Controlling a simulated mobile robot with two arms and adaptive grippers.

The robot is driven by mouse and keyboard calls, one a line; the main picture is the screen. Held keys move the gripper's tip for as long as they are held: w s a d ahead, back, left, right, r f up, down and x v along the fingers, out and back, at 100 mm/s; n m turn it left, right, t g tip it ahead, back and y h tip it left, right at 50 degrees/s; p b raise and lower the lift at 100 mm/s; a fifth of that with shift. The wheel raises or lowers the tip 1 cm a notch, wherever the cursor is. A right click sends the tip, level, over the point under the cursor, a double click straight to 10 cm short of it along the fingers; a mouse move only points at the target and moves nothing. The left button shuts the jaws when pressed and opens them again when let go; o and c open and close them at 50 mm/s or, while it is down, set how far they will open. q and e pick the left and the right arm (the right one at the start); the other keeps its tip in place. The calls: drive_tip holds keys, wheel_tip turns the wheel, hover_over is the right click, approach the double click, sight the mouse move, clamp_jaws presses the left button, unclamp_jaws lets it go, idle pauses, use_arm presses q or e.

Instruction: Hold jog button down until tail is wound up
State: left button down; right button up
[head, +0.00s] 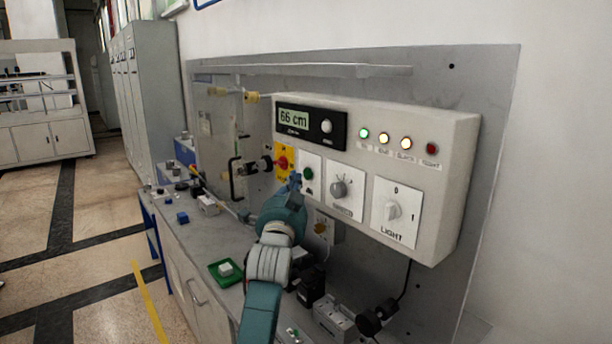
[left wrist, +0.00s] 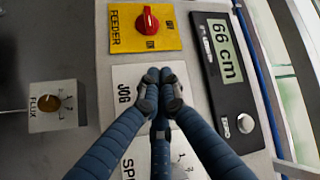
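In the left wrist view, the fingertips (left wrist: 161,78) are together over the plate marked JOG (left wrist: 124,80) and hide the button. I cannot tell whether they touch it. The display (head: 294,118) reads 66 cm. I cannot make out the tail. My right gripper is not in view.
A red knob on the yellow FEEDER plate (left wrist: 121,30) is beside the jog plate. The SPEED knob (head: 338,188) and LIGHT switch (head: 393,211) are to the right. A green tray (head: 238,281) sits on the bench below.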

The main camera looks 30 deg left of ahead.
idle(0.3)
use_arm(q)
drive_tip(key=shift+w+d, duration=0.2)
drive_tip(key=shift+w, duration=0.2)
drive_tip(key=shift+w+d+r, duration=0.1)
drive_tip(key=shift+w+d, duration=0.05)
drive_tip(key=shift+w, duration=0.2)
idle(2.5)
idle(1.3)
drive_tip(key=shift+s+a+p, duration=0.3)
drive_tip(key=shift+s+p, duration=0.25)
drive_tip(key=shift+s, duration=0.2)
drive_tip(key=s, duration=0.1)
drive_tip(key=s+a+p, duration=0.1)
drive_tip(key=s, duration=0.1)
drive_tip(key=s+a+p, duration=0.1)
drive_tip(key=shift+s, duration=0.35)
